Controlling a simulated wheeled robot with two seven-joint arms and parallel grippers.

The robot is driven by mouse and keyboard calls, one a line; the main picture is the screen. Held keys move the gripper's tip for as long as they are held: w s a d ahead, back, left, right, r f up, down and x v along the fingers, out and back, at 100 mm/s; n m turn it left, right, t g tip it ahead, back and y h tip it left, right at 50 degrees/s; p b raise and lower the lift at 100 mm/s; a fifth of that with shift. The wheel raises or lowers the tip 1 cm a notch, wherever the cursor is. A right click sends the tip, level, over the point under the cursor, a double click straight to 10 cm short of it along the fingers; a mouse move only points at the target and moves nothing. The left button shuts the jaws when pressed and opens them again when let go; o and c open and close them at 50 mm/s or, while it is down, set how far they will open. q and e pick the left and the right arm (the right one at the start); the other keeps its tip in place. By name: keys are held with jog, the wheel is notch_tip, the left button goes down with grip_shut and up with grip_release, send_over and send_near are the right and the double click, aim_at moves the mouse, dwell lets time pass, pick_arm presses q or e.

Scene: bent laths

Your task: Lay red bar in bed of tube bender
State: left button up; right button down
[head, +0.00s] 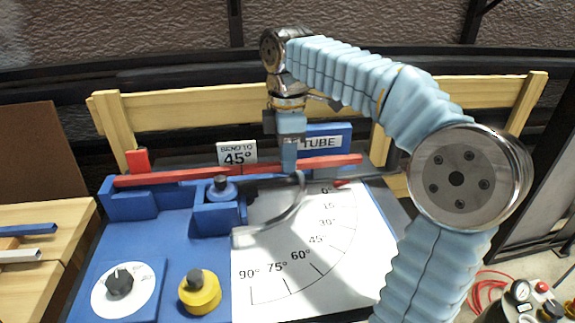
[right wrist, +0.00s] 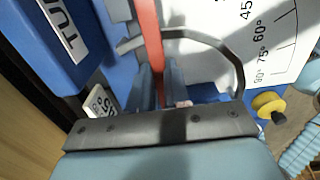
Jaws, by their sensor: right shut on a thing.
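The red bar (head: 225,172) lies roughly level across the back of the blue tube bender (head: 160,245). Its left end is over the long blue block (head: 140,200), and its right end is past the 0° mark. I cannot tell if it touches the bed or hovers just above it. My right gripper (head: 289,166) comes down from above and is shut on the bar right of its middle. In the right wrist view the bar (right wrist: 149,40) runs between the fingers (right wrist: 160,90). My left gripper is not in view.
A grey curved handle (head: 285,215) arcs over the white angle dial (head: 335,235). A blue round post (head: 220,188) stands just in front of the bar. A "BEND TO 45°" sign (head: 237,153) and wooden rail (head: 180,102) are behind. A yellow knob (head: 200,291) is in front.

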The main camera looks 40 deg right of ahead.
jog(key=shift+a+f, duration=0.1)
jog(key=shift+f, duration=0.85)
jog(key=shift+f, duration=0.3)
jog(key=c, duration=1.1)
grip_release()
jog(key=shift+r, duration=0.4)
notch_tip(320, 180, up, 12)
jog(key=p, duration=0.2)
jog(key=shift+p, duration=0.4)
